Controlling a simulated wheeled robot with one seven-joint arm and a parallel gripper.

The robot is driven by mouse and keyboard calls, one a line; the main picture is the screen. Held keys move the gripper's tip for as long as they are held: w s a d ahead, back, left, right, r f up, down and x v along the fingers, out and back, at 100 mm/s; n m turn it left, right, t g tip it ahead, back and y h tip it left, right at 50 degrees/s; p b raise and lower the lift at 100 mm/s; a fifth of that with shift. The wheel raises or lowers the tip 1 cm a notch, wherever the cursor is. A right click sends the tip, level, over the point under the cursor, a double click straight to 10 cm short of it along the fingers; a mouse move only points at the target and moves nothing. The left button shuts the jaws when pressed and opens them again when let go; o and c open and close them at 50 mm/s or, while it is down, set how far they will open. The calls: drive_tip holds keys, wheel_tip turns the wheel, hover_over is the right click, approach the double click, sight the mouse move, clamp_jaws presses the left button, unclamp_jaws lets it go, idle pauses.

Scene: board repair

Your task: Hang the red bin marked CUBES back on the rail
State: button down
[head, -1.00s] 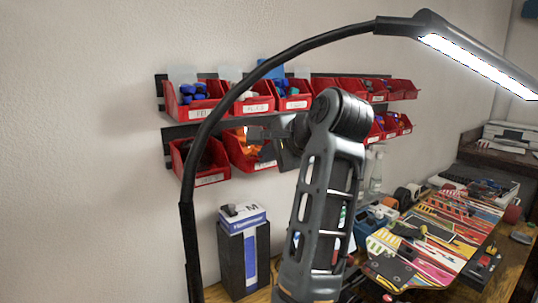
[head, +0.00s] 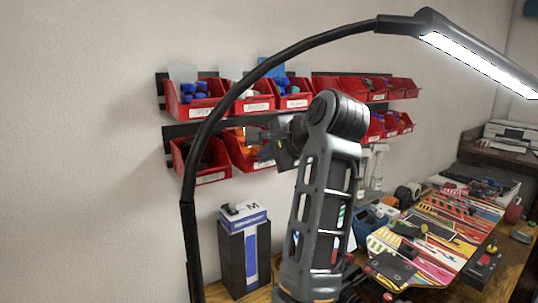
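Red bins hang on two dark wall rails. The upper rail (head: 160,90) carries several, including a left one (head: 196,108) with blue items and a middle one (head: 293,101). The lower rail (head: 168,134) carries a left bin (head: 208,178) with dark contents and a bin with orange contents (head: 240,160) beside it. The labels are too small to read, so I cannot tell which bin is marked CUBES. My gripper (head: 268,143) is at the lower rail, in front of or at the orange-filled bin. Its fingertips are unclear, and my arm hides the rail to its right.
A black desk lamp (head: 189,235) arches across the view in front of the bins. A dark box (head: 233,265) with a white-and-blue box (head: 243,217) on top stands below. A colourful board (head: 430,238) and tools crowd the bench at right.

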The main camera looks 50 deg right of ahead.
sight(259, 168)
drive_tip(key=shift+w+d+p, duration=0.25)
drive_tip(key=shift+w, duration=0.65)
drive_tip(key=shift+w+d+p, duration=0.25)
drive_tip(key=shift+w, duration=0.65)
idle(0.6)
drive_tip(key=shift+f+b, duration=0.4)
drive_tip(key=shift+f, duration=0.35)
idle(0.6)
drive_tip(key=c, duration=1.8)
unclamp_jaws()
drive_tip(key=o, duration=0.5)
drive_tip(key=shift+o, duration=0.2)
drive_tip(key=shift+s, duration=0.1)
drive_tip(key=v, duration=0.7)
drive_tip(key=shift+s+r+b, duration=0.2)
drive_tip(key=shift+s+b, duration=0.05)
drive_tip(key=shift+b, duration=0.1)
